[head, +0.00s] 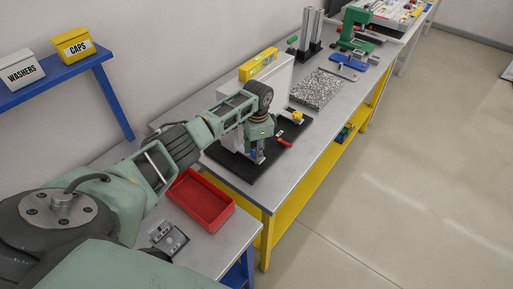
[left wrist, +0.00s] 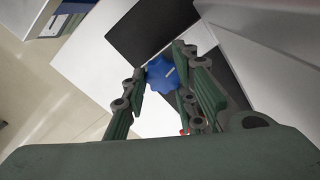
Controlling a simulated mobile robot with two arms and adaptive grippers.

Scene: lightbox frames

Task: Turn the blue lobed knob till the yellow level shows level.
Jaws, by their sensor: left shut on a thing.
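The blue lobed knob (left wrist: 161,76) sits between the fingertips of my left gripper (left wrist: 166,80) in the left wrist view. A pale line marks its face. In the head view, my left gripper (head: 256,153) points down at the front of the white box (head: 278,80), shut on the knob and mostly hiding it. The yellow level (head: 258,64) lies along the top of the white box; its bubble is too small to read. My right gripper is not in view.
A black mat (head: 240,168) lies under the box, with a red-handled thing (head: 284,142) and a small yellow piece (head: 297,115) close to my gripper. A red tray (head: 225,213) stands nearer. A speckled plate (head: 318,90) and a green press (head: 355,28) are farther along.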

